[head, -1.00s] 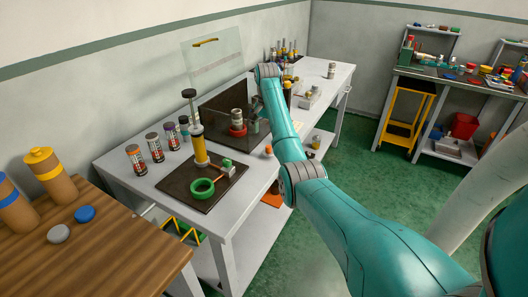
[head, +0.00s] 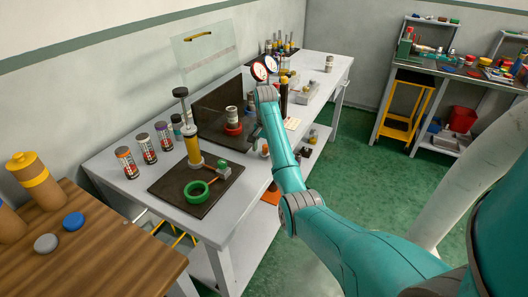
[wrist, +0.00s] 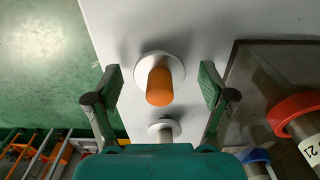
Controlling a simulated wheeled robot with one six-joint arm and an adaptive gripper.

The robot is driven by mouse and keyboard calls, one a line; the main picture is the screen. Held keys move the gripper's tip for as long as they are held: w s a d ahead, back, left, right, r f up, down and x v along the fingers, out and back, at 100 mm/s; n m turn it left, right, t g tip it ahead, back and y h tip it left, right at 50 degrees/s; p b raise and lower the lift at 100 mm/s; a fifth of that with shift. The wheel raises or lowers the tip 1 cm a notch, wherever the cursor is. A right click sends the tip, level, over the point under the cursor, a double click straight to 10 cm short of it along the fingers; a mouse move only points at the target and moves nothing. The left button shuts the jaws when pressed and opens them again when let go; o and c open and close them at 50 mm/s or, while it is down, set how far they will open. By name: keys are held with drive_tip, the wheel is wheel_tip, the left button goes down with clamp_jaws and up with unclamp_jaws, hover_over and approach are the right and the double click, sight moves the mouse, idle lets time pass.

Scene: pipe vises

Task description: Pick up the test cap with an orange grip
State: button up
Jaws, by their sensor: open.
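The test cap with an orange grip (wrist: 160,86) stands on the light bench top in the wrist view. Its orange grip rises from a round white base. My gripper (wrist: 160,80) is open, with one finger on each side of the cap and a gap on both sides. In the head view a small orange grip (head: 265,149) shows near the bench's front edge, beside my arm. My gripper is mostly hidden there behind my arm. A second cap with a white base (wrist: 163,127) stands close below the orange one in the wrist view, partly covered by my gripper body.
A dark mat (wrist: 250,75) with a red ring (wrist: 297,108) around a pipe lies to the right in the wrist view. The bench edge and green floor (wrist: 45,60) are at left.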

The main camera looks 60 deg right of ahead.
drive_tip(key=c, duration=1.3)
drive_tip(key=shift+c, duration=0.2)
